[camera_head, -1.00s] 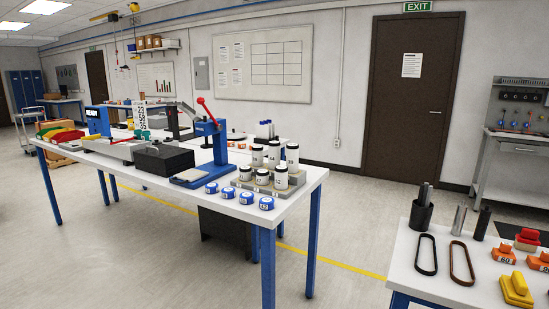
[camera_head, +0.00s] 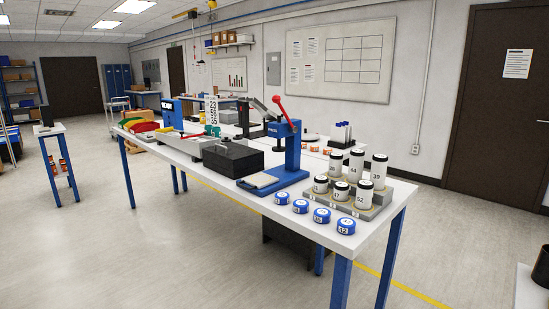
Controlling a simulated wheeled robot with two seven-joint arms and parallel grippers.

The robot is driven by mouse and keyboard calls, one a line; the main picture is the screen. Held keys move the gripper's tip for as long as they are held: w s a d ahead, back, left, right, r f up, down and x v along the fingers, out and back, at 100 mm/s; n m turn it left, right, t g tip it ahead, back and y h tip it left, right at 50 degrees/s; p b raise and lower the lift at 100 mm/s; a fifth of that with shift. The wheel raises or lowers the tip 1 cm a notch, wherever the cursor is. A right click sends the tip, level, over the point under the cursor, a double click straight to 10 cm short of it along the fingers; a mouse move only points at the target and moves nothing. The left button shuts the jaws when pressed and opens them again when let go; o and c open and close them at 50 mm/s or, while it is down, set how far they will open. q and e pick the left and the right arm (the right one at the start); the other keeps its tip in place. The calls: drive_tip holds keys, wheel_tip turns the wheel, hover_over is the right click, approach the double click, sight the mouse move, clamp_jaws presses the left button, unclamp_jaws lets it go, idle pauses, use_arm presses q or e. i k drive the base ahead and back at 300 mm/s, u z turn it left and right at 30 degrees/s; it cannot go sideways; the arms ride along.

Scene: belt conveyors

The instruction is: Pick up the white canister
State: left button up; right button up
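Several white canisters with dark lids stand upright in a grey stepped rack at the right end of the long white table (camera_head: 300,226). In the back row are a left canister (camera_head: 335,164), a middle one (camera_head: 355,166) and a tall right one (camera_head: 378,174). In the front row are a left one (camera_head: 320,185), a middle one (camera_head: 341,192) and a right one (camera_head: 363,196). The front ones bear printed numbers. The rack (camera_head: 381,205) rests near the table's right edge. Neither of my grippers shows in the head view.
Several blue-and-white round caps (camera_head: 321,215) lie along the table's front edge. A blue press with a red lever (camera_head: 291,150) and a black box (camera_head: 233,160) stand left of the rack. A small side table (camera_head: 49,130) is at left. The floor in front is clear.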

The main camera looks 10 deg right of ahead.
sight(356, 160)
drive_tip(key=u, duration=0.55)
drive_tip(key=i, duration=1.65)
drive_tip(key=z, duration=1.05)
drive_tip(key=i, duration=0.9)
drive_tip(key=z, duration=0.95)
